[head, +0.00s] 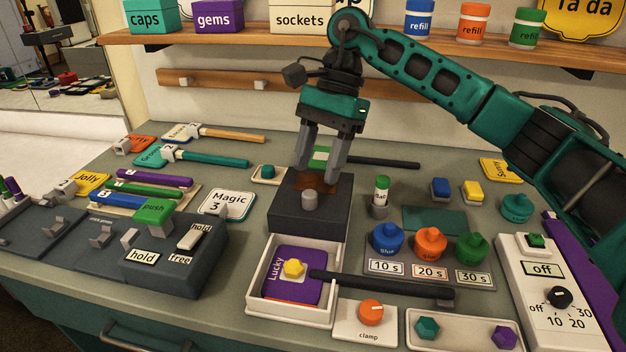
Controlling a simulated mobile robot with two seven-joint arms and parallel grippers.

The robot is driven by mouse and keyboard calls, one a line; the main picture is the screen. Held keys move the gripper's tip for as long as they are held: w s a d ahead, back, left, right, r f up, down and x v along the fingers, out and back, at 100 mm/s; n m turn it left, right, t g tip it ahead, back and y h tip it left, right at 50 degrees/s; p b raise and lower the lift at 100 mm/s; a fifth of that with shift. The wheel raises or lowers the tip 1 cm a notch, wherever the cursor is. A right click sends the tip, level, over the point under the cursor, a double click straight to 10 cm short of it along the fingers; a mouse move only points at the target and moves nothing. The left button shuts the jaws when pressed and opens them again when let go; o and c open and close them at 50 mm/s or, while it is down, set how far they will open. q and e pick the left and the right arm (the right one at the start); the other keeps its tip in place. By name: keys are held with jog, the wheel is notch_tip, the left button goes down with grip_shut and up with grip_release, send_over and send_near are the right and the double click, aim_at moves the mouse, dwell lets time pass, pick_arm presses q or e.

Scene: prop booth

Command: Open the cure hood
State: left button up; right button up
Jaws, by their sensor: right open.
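The cure hood seems to be the dark grey box (290,217) in the middle of the bench. It has a light grey knob (309,201) and a brownish patch on top. My right gripper (319,172) points down over the back of the box, with its two fingers apart and nothing between them. The fingertips look to be behind and above the knob, not around it; whether they touch the top is unclear. A white tray (253,286) in front of the box holds a purple "Lucky" card (287,261) with a yellow piece on it. My left gripper is not in view.
A black bar (385,286) reaches over the tray near the clamp dial (371,311). Glue bottles (430,243) stand to the right, near a white "off" control box (541,290). A grey fixture (165,258) and several stamps (205,155) lie left. A shelf (240,35) runs behind.

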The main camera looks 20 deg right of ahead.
jog(key=v, duration=0.8)
jog(key=shift+r, duration=0.2)
